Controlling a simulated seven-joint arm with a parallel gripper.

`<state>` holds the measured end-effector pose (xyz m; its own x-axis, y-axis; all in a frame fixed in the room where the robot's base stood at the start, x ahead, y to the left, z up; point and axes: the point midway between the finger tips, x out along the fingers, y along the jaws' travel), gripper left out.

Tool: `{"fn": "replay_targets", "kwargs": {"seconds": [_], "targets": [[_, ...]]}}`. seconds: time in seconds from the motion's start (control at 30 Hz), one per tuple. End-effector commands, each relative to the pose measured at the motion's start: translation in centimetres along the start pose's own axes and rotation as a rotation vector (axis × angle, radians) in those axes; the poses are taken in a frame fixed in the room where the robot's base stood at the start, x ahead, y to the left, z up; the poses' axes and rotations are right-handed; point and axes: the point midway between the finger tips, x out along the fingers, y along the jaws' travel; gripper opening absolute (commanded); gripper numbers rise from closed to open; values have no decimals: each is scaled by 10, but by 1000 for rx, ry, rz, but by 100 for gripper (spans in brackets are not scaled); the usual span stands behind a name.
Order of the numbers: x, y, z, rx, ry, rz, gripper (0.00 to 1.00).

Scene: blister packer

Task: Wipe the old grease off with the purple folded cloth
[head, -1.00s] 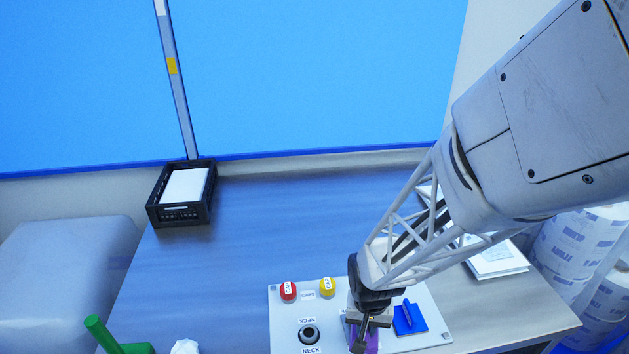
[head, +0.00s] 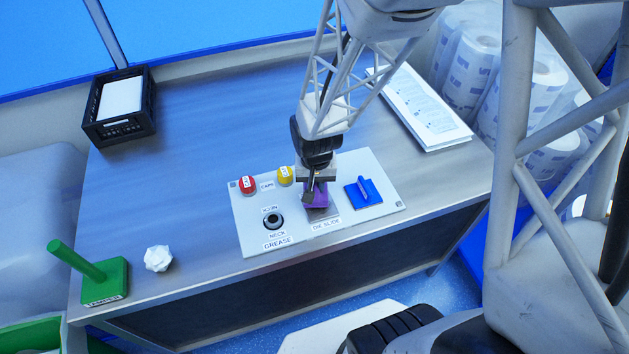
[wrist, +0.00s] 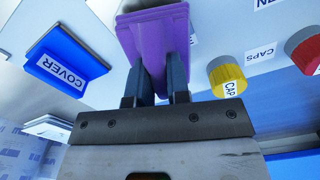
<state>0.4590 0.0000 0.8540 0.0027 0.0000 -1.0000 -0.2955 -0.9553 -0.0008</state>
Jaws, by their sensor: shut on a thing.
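My gripper (head: 310,195) is shut on the purple folded cloth (head: 317,200), low over the light panel (head: 365,165) on the table. In the wrist view the cloth (wrist: 160,40) sits between the two fingers. The cloth is at the "DIE SLIDE" label (head: 326,223), with a grey-brown patch (head: 322,212) showing at its near edge. I cannot tell whether that patch is grease, or whether the cloth presses on it.
On the panel are a blue cover (head: 363,193), red cap (head: 247,185), yellow cap (head: 285,175) and dark neck (head: 273,221). A green tamper (head: 100,280) and a crumpled white ball (head: 158,258) lie left. A black tray (head: 120,128) and papers (head: 420,105) stand farther back.

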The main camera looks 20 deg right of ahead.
Motion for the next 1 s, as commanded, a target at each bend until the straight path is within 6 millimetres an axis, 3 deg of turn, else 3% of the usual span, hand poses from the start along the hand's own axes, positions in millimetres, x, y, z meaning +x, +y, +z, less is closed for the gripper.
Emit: {"fn": "replay_targets", "kwargs": {"seconds": [0.1, 0.2, 0.4, 0.6, 0.8, 0.9, 1.0], "targets": [[11, 3, 10, 0, -6, 2, 0], [2, 5, 15, 0, -2, 1, 0], [12, 9, 29, 0, -4, 1, 0], [4, 14, 47, 0, -3, 1, 0], [11, 20, 64, 0, -3, 1, 0], [9, 20, 66, 0, -3, 1, 0], [-16, 20, 66, 0, 2, -1, 0]]}}
